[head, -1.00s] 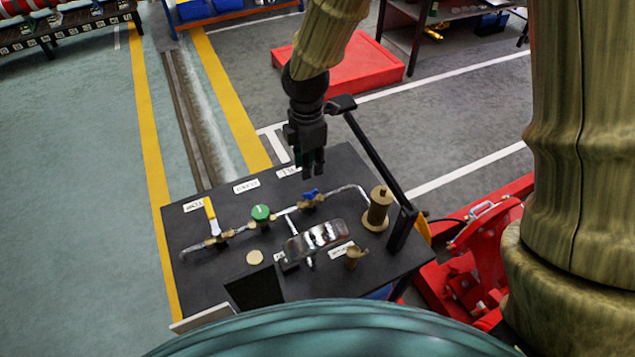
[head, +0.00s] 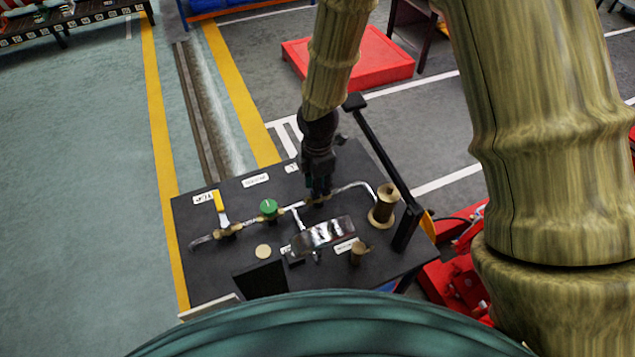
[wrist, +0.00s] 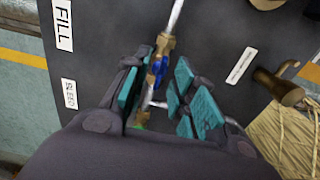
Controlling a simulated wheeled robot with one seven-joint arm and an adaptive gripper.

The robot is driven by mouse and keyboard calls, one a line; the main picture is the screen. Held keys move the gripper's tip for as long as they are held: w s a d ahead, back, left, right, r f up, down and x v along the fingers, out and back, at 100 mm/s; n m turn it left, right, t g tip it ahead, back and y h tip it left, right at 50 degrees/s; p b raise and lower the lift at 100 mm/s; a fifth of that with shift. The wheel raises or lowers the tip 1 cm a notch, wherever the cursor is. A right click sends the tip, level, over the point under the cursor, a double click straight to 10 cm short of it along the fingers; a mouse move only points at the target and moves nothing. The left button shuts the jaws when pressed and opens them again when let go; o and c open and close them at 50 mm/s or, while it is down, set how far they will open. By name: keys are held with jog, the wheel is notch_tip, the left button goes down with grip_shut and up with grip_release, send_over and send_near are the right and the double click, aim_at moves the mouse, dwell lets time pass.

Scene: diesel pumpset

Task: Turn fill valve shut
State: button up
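The fill valve (wrist: 158,68) has a blue handle on a brass body, set in a metal pipe on the black panel. In the wrist view it lies between the two teal-padded fingers of my gripper (wrist: 152,90), near the FILL label (wrist: 63,25). The fingers are open, with gaps visible on both sides of the handle. In the head view my gripper (head: 319,190) points down over the valve and hides its blue handle. I cannot tell from there whether a finger touches it.
A green round knob (head: 268,208) and a yellow-handled valve (head: 220,208) sit on the same pipe to the left. A brass cylinder (head: 384,205) stands to the right. A black post (head: 380,165) slants up behind it. A shiny metal part (head: 322,233) lies in front.

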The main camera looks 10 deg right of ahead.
grip_shut()
jog(key=shift+m, duration=0.3)
jog(key=shift+r+m+p, duration=0.1)
jog(key=shift+m+p, duration=0.35)
jog(key=shift+m, duration=0.75)
jog(key=m+p, duration=0.1)
jog(key=m, duration=0.3)
jog(key=shift+m, duration=0.3)
jog(key=m, duration=0.5)
jog(key=shift+m+p, duration=0.3)
jog(key=shift+p, duration=0.05)
jog(key=m, duration=0.4)
jog(key=shift+m+p, duration=0.3)
